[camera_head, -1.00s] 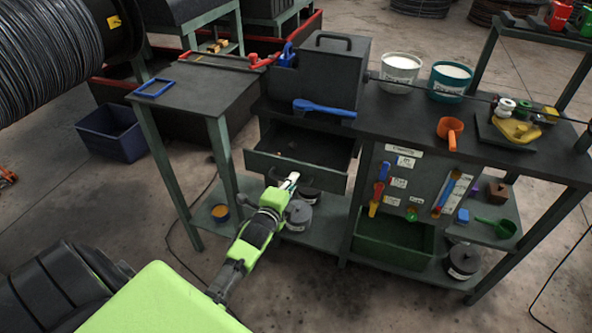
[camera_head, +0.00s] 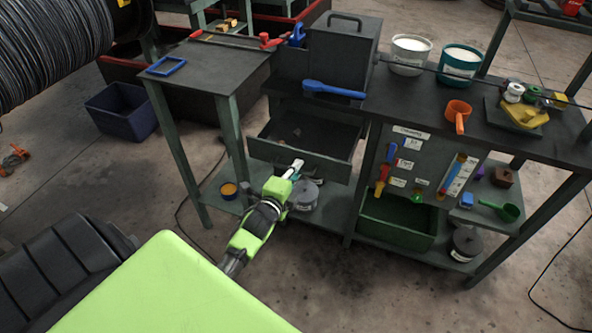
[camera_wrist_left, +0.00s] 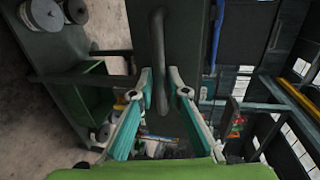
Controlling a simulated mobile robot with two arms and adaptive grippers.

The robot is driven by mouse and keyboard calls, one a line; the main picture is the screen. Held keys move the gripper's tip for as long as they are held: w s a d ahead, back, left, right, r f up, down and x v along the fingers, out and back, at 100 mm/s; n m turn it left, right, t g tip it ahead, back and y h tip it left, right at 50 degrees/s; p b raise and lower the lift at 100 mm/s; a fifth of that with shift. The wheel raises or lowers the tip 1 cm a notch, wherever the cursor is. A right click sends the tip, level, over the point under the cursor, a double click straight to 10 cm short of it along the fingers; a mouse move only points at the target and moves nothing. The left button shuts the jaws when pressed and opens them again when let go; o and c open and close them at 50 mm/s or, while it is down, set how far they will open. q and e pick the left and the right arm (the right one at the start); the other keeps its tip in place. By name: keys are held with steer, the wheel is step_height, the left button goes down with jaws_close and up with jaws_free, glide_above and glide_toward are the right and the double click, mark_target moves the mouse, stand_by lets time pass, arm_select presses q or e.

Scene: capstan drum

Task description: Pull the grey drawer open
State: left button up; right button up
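The grey drawer (camera_head: 325,167) is pulled out under the bench top in the head view, and part of its inside shows. My left gripper (camera_head: 297,168) is at the front of the drawer. In the left wrist view the drawer's bar handle (camera_wrist_left: 159,50) runs between the fingertips of my left gripper (camera_wrist_left: 160,80). The fingers are closed in on both sides of the handle; the exact contact is hard to see. My right gripper is not in view.
The grey bench (camera_head: 385,125) carries a blue scoop (camera_head: 335,89), a dark box (camera_head: 342,55) and two tubs. A side table (camera_head: 205,75) stands to the left. Dark round cans (camera_head: 304,196) sit on the lower shelf below the drawer. The floor in front is clear.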

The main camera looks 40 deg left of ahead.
arm_select(q)
steer(key=v, duration=1.2)
stand_by(0.5)
steer(key=s+d+f+n+g+h, duration=0.1)
steer(key=s+d+f+n+g, duration=0.2)
steer(key=f, duration=0.7)
steer(key=s+d+f+n+g+h, duration=0.1)
steer(key=s+d+f+n+g, duration=0.3)
steer(key=f, duration=0.7)
steer(key=s+d+f+h, duration=0.1)
steer(key=s+d+f, duration=0.1)
steer(key=s+f, duration=0.6)
steer(key=s+d+f+n+g, duration=0.1)
steer(key=s+f+n+g, duration=0.2)
steer(key=s+f, duration=0.6)
steer(key=s+d+f+n+g, duration=0.2)
steer(key=s+f+g, duration=0.2)
steer(key=s+f, duration=0.4)
steer(key=s, duration=0.7)
steer(key=shift+f+n+h, duration=0.35)
steer(key=shift+n+h, duration=0.05)
